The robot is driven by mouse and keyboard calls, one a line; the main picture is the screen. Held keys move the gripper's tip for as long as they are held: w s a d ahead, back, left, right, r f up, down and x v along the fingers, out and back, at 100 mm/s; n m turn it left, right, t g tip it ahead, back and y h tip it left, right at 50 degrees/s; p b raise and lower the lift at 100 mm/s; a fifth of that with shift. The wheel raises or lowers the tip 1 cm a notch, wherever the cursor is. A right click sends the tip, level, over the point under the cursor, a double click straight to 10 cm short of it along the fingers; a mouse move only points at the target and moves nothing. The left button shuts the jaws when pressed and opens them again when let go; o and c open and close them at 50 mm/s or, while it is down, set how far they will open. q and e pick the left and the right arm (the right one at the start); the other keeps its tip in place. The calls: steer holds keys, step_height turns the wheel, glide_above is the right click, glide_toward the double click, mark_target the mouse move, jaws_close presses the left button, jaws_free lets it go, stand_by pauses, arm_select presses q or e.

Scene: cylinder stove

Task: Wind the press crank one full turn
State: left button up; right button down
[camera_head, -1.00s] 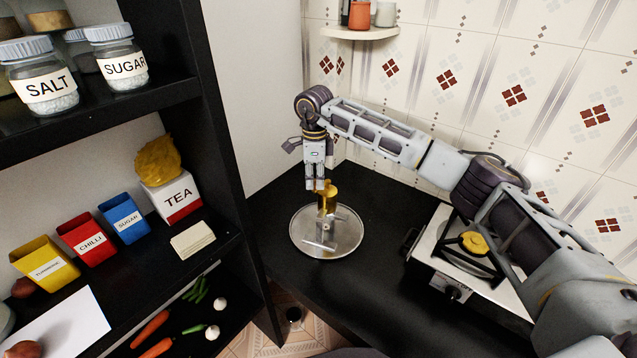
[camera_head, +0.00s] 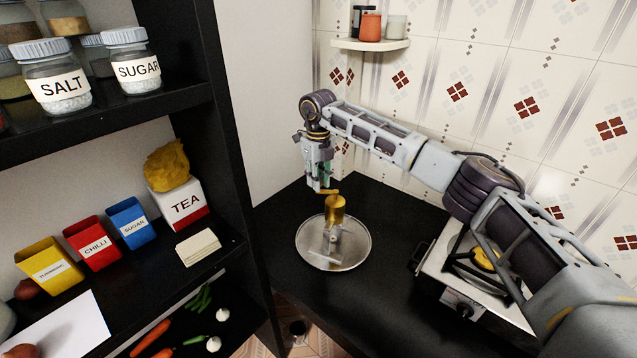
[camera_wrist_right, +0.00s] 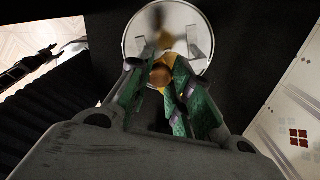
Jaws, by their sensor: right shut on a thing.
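The press stands on the dark counter as a brass cylinder (camera_head: 335,209) on a round metal tray (camera_head: 318,263). Its gold crank arm (camera_head: 329,191) sits on top and points left. My right gripper (camera_head: 317,187) reaches down from above, just left of and behind the brass cylinder, shut on the crank's handle. In the right wrist view a brown rounded handle end (camera_wrist_right: 160,74) shows between the green-sided fingers (camera_wrist_right: 165,90). The fingers partly hide the crank and the tray there. My left gripper is not in view.
A small stove (camera_head: 475,262) stands to the right, under my right arm. A black shelf (camera_head: 225,150) with jars, tins and vegetables fills the left. A tiled wall (camera_head: 480,100) closes the back. The counter in front of the tray is clear.

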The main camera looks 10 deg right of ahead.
steer(key=shift+w+d+m, duration=0.1)
steer(key=shift+w+m, duration=0.25)
steer(key=shift+m, duration=0.45)
steer(key=shift+w+d+m, duration=0.1)
steer(key=shift+w+m, duration=0.1)
steer(key=shift+m, duration=0.3)
steer(key=shift+w+d+m, duration=0.1)
steer(key=shift+w+m, duration=0.05)
steer(key=shift+m, duration=0.25)
steer(key=c, duration=1.7)
jaws_free()
steer(key=o, duration=0.4)
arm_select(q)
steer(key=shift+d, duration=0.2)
arm_select(e)
steer(key=shift+o, duration=0.2)
step_height(320, 180, up, 12)
